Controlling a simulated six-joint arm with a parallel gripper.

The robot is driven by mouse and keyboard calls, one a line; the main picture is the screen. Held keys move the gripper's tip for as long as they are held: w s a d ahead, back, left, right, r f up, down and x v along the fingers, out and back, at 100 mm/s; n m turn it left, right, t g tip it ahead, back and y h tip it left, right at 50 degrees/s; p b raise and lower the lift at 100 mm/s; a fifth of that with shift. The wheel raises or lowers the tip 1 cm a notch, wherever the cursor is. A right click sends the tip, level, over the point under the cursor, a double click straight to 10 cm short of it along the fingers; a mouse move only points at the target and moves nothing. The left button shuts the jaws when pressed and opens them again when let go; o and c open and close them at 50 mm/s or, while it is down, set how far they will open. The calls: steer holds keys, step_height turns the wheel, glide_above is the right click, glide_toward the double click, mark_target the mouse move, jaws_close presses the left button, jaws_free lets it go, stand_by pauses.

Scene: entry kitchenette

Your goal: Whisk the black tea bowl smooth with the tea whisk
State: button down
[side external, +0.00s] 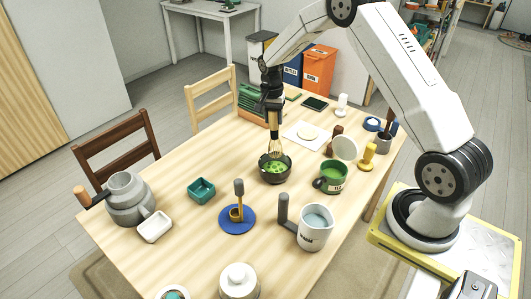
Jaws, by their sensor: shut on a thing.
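The black tea bowl (275,179) stands upright near the middle of the wooden table, with green liquid and lighter specks inside. My gripper (272,114) is directly above the bowl, pointing down, and is shut on the tan handle of the tea whisk (275,146).
A teal square dish (201,191) is to the left, a blue disc (238,225) with an upright tool in front, and a white pitcher (315,236) at front right. Bare table (190,235) lies at front left.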

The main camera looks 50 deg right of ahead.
mark_target(274, 138)
steer(key=shift+f, duration=4.15)
steer(key=shift+r, duration=0.1)
steer(key=shift+s, duration=0.25)
